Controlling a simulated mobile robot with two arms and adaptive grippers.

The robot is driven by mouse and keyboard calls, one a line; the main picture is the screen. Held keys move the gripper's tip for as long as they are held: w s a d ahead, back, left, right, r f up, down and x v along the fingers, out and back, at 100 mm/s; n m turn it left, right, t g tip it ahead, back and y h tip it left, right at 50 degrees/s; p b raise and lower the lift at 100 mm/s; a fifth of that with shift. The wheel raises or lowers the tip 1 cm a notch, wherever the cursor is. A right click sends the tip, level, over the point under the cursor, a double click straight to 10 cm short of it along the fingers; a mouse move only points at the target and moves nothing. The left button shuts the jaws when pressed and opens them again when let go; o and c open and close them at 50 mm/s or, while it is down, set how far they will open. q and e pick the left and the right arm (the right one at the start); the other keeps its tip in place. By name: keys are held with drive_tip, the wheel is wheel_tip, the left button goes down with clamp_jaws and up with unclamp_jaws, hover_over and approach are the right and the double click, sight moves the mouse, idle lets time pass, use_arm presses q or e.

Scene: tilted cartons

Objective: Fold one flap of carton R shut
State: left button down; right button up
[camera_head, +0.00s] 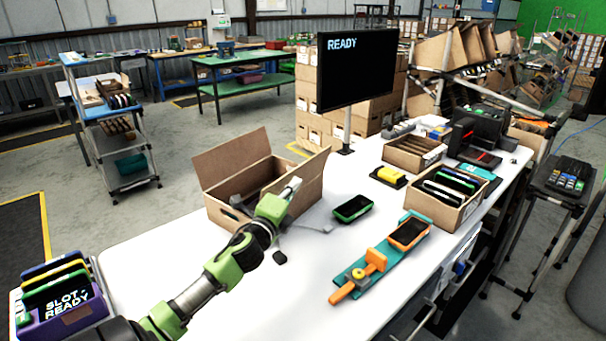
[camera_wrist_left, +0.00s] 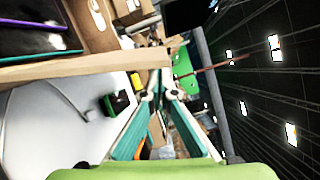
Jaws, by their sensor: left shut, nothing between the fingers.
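An open brown carton (camera_head: 238,190) stands on the white table in the head view, with its back flap (camera_head: 232,158) raised and its right-hand flap (camera_head: 308,185) standing up. I cannot read a letter on it, so I cannot tell for certain that it is carton R. My left gripper (camera_head: 292,187) is shut and empty, in front of the right-hand flap; I cannot tell if it touches. In the left wrist view, the shut fingertips (camera_wrist_left: 158,92) are near a brown cardboard edge (camera_wrist_left: 75,72). My right gripper is out of view.
A green-rimmed tray (camera_head: 352,208) and an orange-handled tool (camera_head: 358,277) lie right of the carton. A box of dark slabs (camera_head: 441,212) and a monitor (camera_head: 356,72) stand farther right and back. A purple bin (camera_head: 68,318) is at front left.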

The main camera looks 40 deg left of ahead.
use_arm(q)
drive_tip(key=x, duration=0.6)
drive_tip(key=shift+w+p, duration=0.2)
drive_tip(key=shift+p, duration=0.2)
drive_tip(key=shift+f, duration=0.15)
drive_tip(key=shift+a, duration=0.15)
